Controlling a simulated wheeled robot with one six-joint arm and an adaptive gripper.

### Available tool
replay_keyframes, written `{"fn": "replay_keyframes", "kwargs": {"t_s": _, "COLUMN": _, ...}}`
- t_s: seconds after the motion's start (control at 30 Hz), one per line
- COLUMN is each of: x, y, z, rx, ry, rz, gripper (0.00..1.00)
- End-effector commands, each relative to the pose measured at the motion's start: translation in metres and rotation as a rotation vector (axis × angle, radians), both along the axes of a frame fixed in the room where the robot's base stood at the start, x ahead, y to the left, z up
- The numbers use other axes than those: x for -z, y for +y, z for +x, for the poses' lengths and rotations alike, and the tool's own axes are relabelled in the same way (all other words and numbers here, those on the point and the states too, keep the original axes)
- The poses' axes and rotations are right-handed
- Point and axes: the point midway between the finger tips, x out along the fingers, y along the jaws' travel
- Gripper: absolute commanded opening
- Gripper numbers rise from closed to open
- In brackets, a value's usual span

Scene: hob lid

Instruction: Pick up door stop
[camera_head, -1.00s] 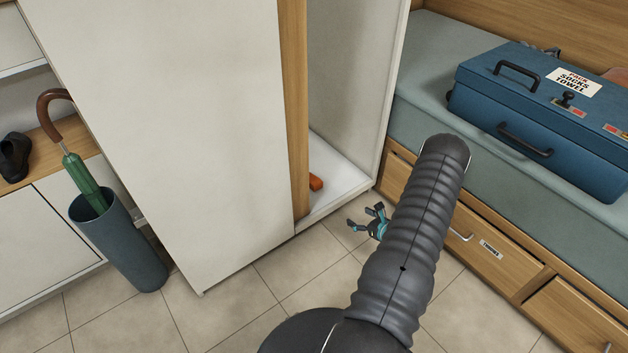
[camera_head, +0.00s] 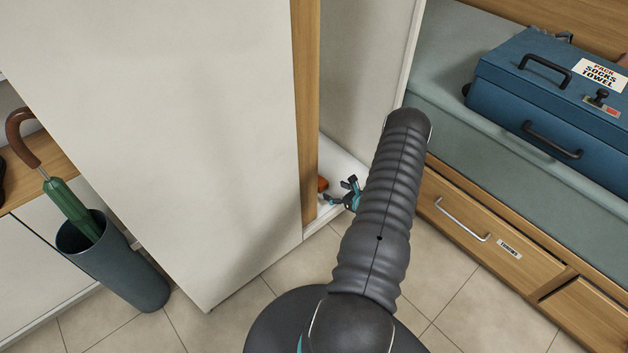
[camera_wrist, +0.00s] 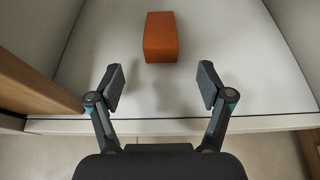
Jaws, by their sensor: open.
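The door stop is an orange block (camera_wrist: 161,37) lying on the white floor of the open cabinet, in the upper middle of the wrist view. In the head view the door stop (camera_head: 322,185) shows only in part, just right of the wooden door edge. My gripper (camera_wrist: 160,85) is open and empty, its two fingers spread over the front of the cabinet floor. The block lies ahead of the fingertips, roughly centred between them and apart from them. In the head view my gripper (camera_head: 340,192) is at the cabinet opening, close to the block and partly hidden by my arm.
The white sliding door (camera_head: 190,130) with its wooden edge (camera_head: 306,120) stands left of the opening. The cabinet's front lip (camera_wrist: 270,123) runs below the gripper. A bench with drawers (camera_head: 490,225) and a blue case (camera_head: 550,100) are at the right. An umbrella stand (camera_head: 115,262) is at the left.

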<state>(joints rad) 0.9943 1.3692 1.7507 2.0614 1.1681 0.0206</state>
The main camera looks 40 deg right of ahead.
Motion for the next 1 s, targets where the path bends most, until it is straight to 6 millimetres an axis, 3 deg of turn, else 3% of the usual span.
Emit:
{"fn": "replay_keyframes", "kwargs": {"t_s": 0.23, "x": 0.016, "y": 0.001, "z": 0.035, "rx": 0.002, "ry": 0.0, "rz": -0.001, "gripper": 0.79}}
{"fn": "replay_keyframes", "kwargs": {"t_s": 0.47, "x": 0.02, "y": 0.003, "z": 0.049, "rx": 0.001, "ry": 0.0, "rz": 0.0, "gripper": 0.79}}
{"fn": "replay_keyframes", "kwargs": {"t_s": 0.8, "x": 0.036, "y": 0.01, "z": 0.089, "rx": -0.002, "ry": 0.001, "rz": 0.0, "gripper": 0.79}}
{"fn": "replay_keyframes", "kwargs": {"t_s": 1.0, "x": 0.037, "y": 0.009, "z": 0.094, "rx": 0.0, "ry": 0.0, "rz": 0.001, "gripper": 0.79}}
